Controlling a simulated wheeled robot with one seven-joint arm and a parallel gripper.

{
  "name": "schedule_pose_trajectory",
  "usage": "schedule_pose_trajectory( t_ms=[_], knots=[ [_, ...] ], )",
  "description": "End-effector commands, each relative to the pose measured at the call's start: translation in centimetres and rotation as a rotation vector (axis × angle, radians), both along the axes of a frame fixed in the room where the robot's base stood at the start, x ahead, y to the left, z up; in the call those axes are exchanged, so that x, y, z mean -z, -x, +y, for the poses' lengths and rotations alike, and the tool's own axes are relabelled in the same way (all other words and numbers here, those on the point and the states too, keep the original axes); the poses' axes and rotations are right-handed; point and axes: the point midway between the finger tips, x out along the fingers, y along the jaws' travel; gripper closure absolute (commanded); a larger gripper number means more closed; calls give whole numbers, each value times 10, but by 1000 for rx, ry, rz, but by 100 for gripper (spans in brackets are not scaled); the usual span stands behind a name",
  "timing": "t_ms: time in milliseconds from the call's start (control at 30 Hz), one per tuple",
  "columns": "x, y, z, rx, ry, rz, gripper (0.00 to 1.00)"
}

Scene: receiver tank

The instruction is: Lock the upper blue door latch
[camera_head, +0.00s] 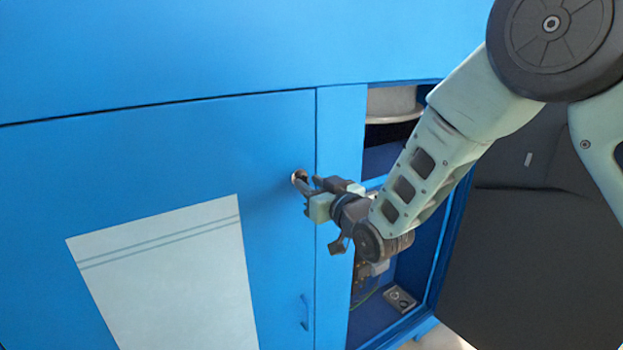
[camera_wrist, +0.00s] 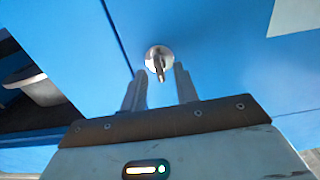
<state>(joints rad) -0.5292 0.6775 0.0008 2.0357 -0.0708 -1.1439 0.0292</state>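The upper latch (camera_wrist: 158,60) is a round silver knob with a small raised tab, set near the edge of the blue door (camera_head: 150,150). It also shows in the head view (camera_head: 299,176), partly covered by my fingers. My gripper (camera_wrist: 160,78) points at the latch, with one finger on each side of the tab and a gap between them. The fingertips are at or just short of the knob; contact cannot be told. In the head view my gripper (camera_head: 308,184) reaches the door from the right.
A lower blue handle (camera_head: 305,312) sits further down the door. A white panel (camera_head: 170,275) with stripes is on the door. Right of the blue post (camera_head: 340,150) is an open compartment holding equipment. A dark panel (camera_head: 530,240) stands at the right.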

Motion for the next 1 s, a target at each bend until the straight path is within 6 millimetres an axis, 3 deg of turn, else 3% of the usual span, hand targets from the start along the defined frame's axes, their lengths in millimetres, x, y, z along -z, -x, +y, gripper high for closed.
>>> schedule_pose_trajectory(
  t_ms=[333,433,467,1000],
  knots=[
    [1,-3,2,0,1,1,70],
    [1,-3,2,0,1,1,98],
    [0,-3,2,0,0,0,100],
    [4,-4,1,1,-90,58,100]
  ],
)
